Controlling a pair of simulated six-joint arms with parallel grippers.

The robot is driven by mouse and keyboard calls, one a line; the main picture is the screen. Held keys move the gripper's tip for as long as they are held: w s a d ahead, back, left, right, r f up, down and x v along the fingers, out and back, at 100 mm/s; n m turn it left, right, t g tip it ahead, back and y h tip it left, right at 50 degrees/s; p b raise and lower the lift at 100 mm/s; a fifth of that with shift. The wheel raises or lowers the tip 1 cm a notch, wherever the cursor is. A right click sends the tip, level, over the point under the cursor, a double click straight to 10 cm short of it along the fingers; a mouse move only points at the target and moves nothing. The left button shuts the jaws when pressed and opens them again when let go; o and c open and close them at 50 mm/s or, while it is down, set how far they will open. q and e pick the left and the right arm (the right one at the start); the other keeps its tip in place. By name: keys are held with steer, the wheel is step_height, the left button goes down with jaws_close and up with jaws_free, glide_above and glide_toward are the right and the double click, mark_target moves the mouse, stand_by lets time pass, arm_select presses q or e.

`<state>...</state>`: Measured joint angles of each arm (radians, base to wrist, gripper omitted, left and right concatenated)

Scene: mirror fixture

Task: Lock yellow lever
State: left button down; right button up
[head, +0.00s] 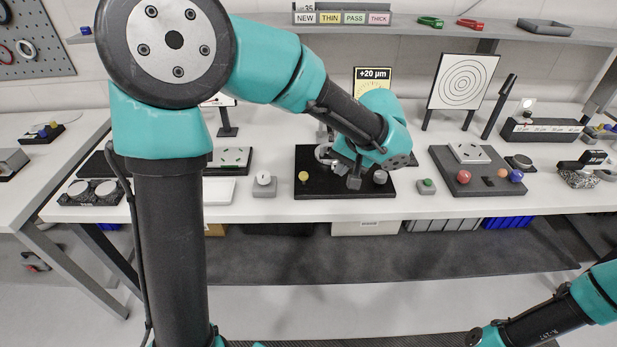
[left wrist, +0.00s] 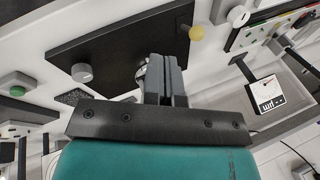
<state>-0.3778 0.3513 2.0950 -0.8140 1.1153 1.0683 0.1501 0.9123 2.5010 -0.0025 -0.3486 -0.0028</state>
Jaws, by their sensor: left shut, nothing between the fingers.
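A yellow knob (head: 303,177), which looks like the end of the yellow lever, stands on the left part of a black board (head: 340,190) on the bench. In the left wrist view the yellow knob (left wrist: 196,33) is at the board's edge, up and right of the fingers. My left gripper (head: 355,182) is over the board, right of the yellow knob and apart from it. Its fingers (left wrist: 165,60) are together and empty. They partly hide a round metal part (left wrist: 142,72) on the board. My right gripper is not in view; only part of that arm shows.
A grey knob (head: 380,177) stands at the board's right. A box with a white knob (head: 264,181) is left of the board and a green button box (head: 426,186) is right. A dark tray with colored balls (head: 480,188) lies farther right.

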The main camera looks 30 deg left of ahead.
mark_target(304, 180)
arm_select(q)
steer(key=shift+a+r, duration=0.1)
steer(key=shift+r, duration=0.25)
steer(key=x, duration=1)
steer(key=a, duration=0.2)
steer(key=shift+a+r, duration=0.1)
steer(key=shift+a, duration=0.2)
steer(key=shift+w+a, duration=0.15)
steer(key=shift+a, duration=0.55)
steer(key=shift+w+r, duration=0.15)
